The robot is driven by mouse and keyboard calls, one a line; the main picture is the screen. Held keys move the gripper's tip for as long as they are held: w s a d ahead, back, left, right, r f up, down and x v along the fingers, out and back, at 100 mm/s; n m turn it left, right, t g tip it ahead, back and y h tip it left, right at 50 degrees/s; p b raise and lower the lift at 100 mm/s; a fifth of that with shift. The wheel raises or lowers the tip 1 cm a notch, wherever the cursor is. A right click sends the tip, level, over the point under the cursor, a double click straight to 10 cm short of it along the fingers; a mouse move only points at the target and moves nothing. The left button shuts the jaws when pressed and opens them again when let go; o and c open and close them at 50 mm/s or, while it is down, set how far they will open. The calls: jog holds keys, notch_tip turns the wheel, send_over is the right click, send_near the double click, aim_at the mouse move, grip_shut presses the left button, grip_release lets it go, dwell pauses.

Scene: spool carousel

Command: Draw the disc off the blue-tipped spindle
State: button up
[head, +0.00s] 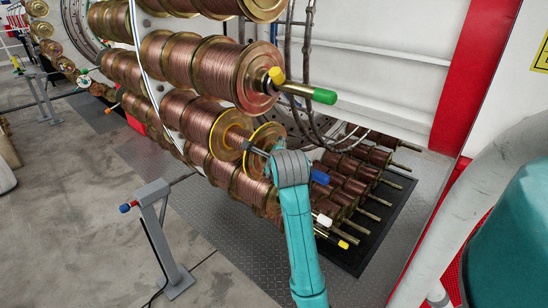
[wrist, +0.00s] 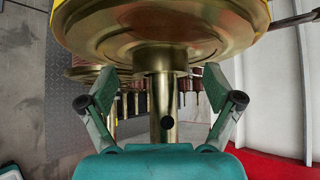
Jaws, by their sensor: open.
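The blue tip (head: 320,177) of the spindle shows in the head view just right of my teal wrist, which hides part of the shaft. A yellow-rimmed brass disc (head: 260,137) sits on this line, in front of a copper spool. In the wrist view the disc (wrist: 210,30) fills the top, with its hub (wrist: 160,58) at the centre. The brass spindle shaft (wrist: 164,95) runs from the hub down toward my palm. My gripper (wrist: 158,78) is open, one finger on each side of the hub and shaft, with gaps visible. The blue tip is not visible in the wrist view.
A green-tipped spindle (head: 322,96) juts out above; white-tipped (head: 323,219) and yellow-tipped (head: 343,244) ones lie below. Hanging cables (head: 306,60) are close above right. A grey post (head: 160,235) stands left. Several spools lie on a black mat (head: 385,225).

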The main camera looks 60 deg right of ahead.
grip_shut()
jog(key=s+a, duration=0.2)
jog(key=s, duration=0.6)
jog(key=shift+s+r, duration=0.2)
jog(key=shift+s, duration=0.2)
dwell(0.8)
jog(key=shift+a, duration=0.1)
dwell(0.3)
